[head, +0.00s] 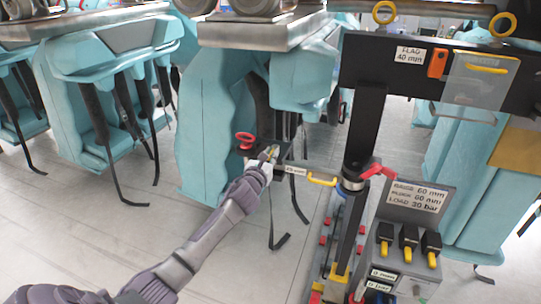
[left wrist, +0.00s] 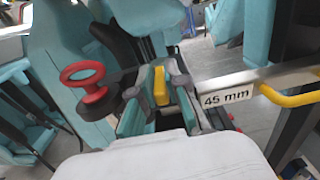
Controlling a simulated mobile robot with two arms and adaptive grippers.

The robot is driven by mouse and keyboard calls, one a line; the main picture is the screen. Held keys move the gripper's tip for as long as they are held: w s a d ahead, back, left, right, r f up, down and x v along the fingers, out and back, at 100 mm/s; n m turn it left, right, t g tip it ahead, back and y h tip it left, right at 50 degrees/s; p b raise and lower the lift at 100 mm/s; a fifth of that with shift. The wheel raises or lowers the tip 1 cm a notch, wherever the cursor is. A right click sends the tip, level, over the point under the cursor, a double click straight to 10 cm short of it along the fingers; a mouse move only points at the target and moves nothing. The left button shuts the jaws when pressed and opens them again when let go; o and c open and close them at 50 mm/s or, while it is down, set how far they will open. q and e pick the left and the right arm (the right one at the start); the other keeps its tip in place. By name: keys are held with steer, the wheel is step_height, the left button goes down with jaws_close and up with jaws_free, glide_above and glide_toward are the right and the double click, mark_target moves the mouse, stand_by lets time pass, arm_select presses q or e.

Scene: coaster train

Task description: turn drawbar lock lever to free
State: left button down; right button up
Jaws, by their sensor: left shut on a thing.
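My left gripper (head: 267,155) is shut on a small yellow lever, which appears to be the drawbar lock lever. In the left wrist view the lever (left wrist: 160,86) stands up between the two grey fingertips (left wrist: 161,88). The lever's base is hidden by the fingers and my wrist. The drawbar (left wrist: 250,78), a grey bar with a "45 mm" label, runs right from the gripper and bears a yellow handle (head: 321,179). My right gripper is not in view.
A black post (head: 363,130) with a red lever (head: 378,170) stands right of the drawbar. A grey panel (head: 412,200) with several yellow-tipped black plugs is further right. Teal coaster seats (head: 215,110) with hanging black straps crowd behind. The floor at lower left is clear.

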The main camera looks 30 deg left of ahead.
mark_target(286, 153)
arm_select(q)
steer(key=n+g+y+b, duration=0.1)
steer(key=n+y, duration=0.1)
steer(key=w+d+n+g+y+b, duration=0.1)
steer(key=n+g+y+b, duration=0.1)
steer(key=y, duration=0.1)
steer(key=d+n+g+y+b, duration=0.1)
steer(key=n+y+b, duration=0.1)
steer(key=y, duration=0.1)
steer(key=shift+w+d+f+g, duration=0.15)
steer(key=shift+w+d+g, duration=0.05)
steer(key=shift+d+g, duration=0.1)
steer(key=n+g+y+b, duration=0.1)
steer(key=w+n+g+y+b, duration=0.1)
steer(key=n+g+b, duration=0.1)
steer(key=n+g+y+b, duration=0.1)
steer(key=g+y+b, duration=0.1)
steer(key=shift+w+d, duration=0.15)
steer(key=shift+d, duration=0.25)
steer(key=shift+w+d+n+g+y+b, duration=0.1)
steer(key=shift+w+n+g+y+b, duration=0.15)
steer(key=shift+n+g+b, duration=0.5)
steer(key=shift+w+n+g+y+b, duration=0.1)
steer(key=shift+n+g+y+b, duration=0.25)
steer(key=shift+g+b, duration=0.6)
steer(key=c, duration=1.2)
jaws_free()
